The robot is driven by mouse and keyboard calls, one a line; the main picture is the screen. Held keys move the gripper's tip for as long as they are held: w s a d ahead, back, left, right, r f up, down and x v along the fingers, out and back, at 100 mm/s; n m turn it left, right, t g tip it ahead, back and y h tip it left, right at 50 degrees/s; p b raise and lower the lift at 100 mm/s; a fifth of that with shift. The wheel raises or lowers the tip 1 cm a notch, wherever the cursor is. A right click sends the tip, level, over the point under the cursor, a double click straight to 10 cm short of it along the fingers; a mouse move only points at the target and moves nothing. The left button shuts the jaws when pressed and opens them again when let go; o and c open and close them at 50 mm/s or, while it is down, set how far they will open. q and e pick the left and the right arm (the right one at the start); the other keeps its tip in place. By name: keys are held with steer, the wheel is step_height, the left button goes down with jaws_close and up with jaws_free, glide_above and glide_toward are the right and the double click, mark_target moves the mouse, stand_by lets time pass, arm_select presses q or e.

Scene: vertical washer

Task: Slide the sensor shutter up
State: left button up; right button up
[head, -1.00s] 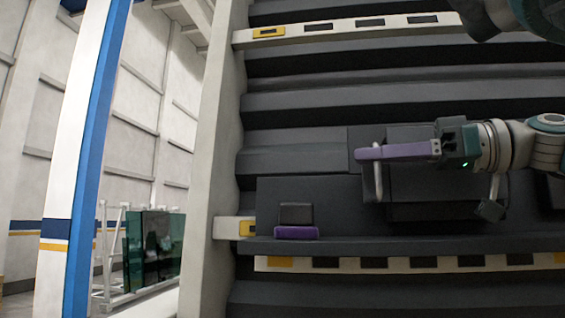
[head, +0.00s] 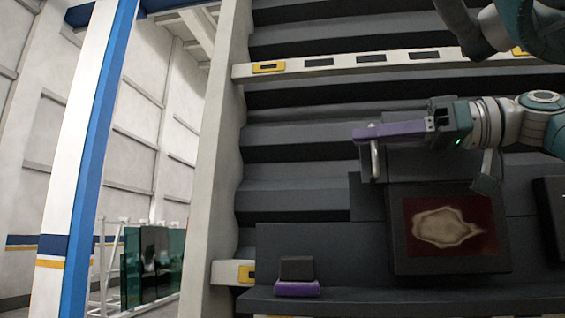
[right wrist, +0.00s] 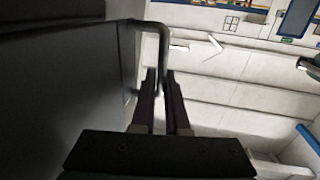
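The sensor shutter (head: 420,163) is a dark grey panel behind my right gripper, partly hidden by it. Its pale bar handle (head: 375,160) stands at the panel's left side. Below the shutter, the sensor's screen (head: 450,228) is uncovered: dark red with a pale yellowish blotch, in a dark frame. My right gripper (head: 364,133) has purple fingers pointing left, at the upper part of the handle. In the right wrist view the handle (right wrist: 163,45) runs down between the two close fingertips (right wrist: 160,80), which are shut on it. My left gripper is not in view.
A small dark block on a purple base (head: 297,289) sits on the ledge at lower left. A pale rail (head: 340,62) crosses the ribbed dark wall above. A pale post (head: 212,160) stands left. Glass panels (head: 150,265) on a rack stand beyond it.

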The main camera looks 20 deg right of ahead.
steer(key=shift+o, duration=0.9)
steer(key=shift+s+d+f+b, duration=0.1)
steer(key=shift+s+d+b, duration=0.1)
steer(key=shift+b, duration=0.1)
steer(key=b+v, duration=0.5)
steer(key=v, duration=0.4)
steer(key=shift+s+d, duration=0.2)
